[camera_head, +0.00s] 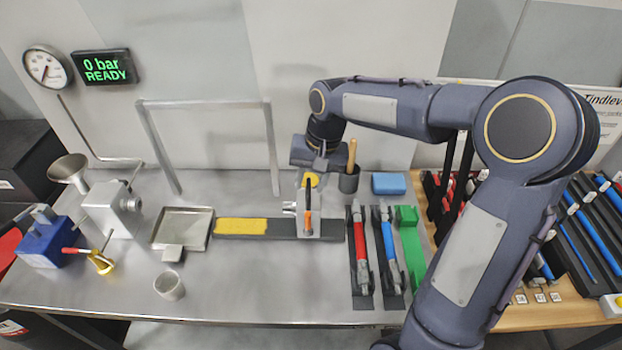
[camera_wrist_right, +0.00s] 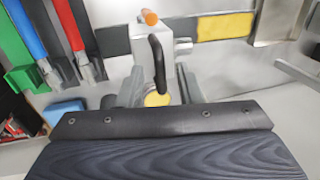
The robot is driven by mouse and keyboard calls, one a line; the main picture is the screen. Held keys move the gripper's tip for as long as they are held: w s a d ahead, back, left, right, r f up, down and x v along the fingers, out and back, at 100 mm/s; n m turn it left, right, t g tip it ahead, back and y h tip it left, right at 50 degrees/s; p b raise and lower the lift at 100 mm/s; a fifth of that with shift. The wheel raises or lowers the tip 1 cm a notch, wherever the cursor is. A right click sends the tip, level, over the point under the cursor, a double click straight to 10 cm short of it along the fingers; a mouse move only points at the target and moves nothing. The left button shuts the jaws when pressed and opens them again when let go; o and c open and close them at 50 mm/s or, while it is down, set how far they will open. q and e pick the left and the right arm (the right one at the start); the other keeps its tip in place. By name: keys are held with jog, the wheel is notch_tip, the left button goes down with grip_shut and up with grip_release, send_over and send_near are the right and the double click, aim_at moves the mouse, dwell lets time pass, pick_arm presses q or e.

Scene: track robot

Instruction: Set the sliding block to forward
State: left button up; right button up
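The sliding block (camera_head: 308,222) is a pale metal block with a black handle and an orange tip. It sits near the right end of a dark rail (camera_head: 268,236) whose left part is yellow. In the right wrist view the block (camera_wrist_right: 143,58) shows with its black handle and a yellow round part behind it. My right gripper (camera_head: 314,168) is just behind and above the block. Its dark fingers appear spread on either side of the yellow part (camera_wrist_right: 157,98), with nothing clearly held; contact is not clear. My left gripper is not in view.
A metal tray (camera_head: 183,228) and a cup (camera_head: 169,286) stand left of the rail. Red (camera_head: 359,250) and blue (camera_head: 389,245) handled tools and a green piece (camera_head: 412,250) lie to the right. A dark holder (camera_head: 348,180) and blue block (camera_head: 389,183) are close behind. The display (camera_head: 106,66) reads "0 bar READY".

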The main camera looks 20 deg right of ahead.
grip_shut()
jog(key=w+a+p, duration=0.2)
jog(key=w+a, duration=0.4)
jog(key=a, duration=0.7)
jog(key=shift+w+r, duration=0.1)
grip_release()
jog(key=shift+w+a, duration=0.1)
